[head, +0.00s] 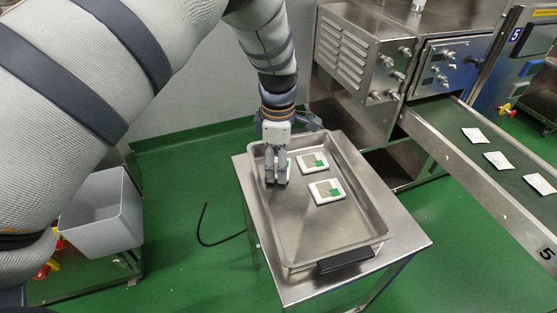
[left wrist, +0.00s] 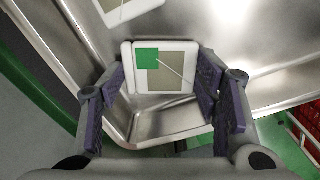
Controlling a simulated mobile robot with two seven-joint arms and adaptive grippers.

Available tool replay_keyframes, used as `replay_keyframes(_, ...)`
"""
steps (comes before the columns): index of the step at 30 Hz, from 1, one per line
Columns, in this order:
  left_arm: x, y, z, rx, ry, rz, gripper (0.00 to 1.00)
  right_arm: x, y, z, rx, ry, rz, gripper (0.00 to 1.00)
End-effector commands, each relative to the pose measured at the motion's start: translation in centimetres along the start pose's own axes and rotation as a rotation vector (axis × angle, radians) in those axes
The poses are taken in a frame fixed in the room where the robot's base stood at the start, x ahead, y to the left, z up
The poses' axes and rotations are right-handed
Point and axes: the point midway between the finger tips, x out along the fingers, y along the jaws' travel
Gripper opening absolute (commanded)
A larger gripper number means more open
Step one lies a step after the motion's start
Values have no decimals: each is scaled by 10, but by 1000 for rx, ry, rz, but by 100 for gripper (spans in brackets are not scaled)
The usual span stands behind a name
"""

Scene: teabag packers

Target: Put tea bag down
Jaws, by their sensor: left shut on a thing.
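My left gripper (head: 277,172) reaches down into the far left part of the metal tray (head: 325,240). It is shut on a white tea bag with a green square and a beige patch; the bag shows between the fingers in the left wrist view (left wrist: 166,75). In the head view the gripper mostly hides this bag. I cannot tell whether it touches the tray floor. Two similar tea bags lie flat in the tray to the right, one farther back (head: 313,163) and one nearer (head: 327,191). My right gripper is not in view.
The tray stands on a metal table (head: 415,243), with a black handle (head: 346,259) at its near end. The tray's near half is empty. A conveyor (head: 480,150) with several white packets runs at the right. A grey bin (head: 103,215) stands at the left.

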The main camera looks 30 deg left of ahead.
Motion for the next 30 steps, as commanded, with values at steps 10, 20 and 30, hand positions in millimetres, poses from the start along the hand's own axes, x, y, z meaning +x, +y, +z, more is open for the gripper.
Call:
replay_keyframes(10,4,0,0,1,1,-2,66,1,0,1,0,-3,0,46)
replay_keyframes(20,-45,1,1,1,-2,8,66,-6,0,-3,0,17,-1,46)
replay_keyframes(30,-116,0,0,1,0,2,66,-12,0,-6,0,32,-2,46)
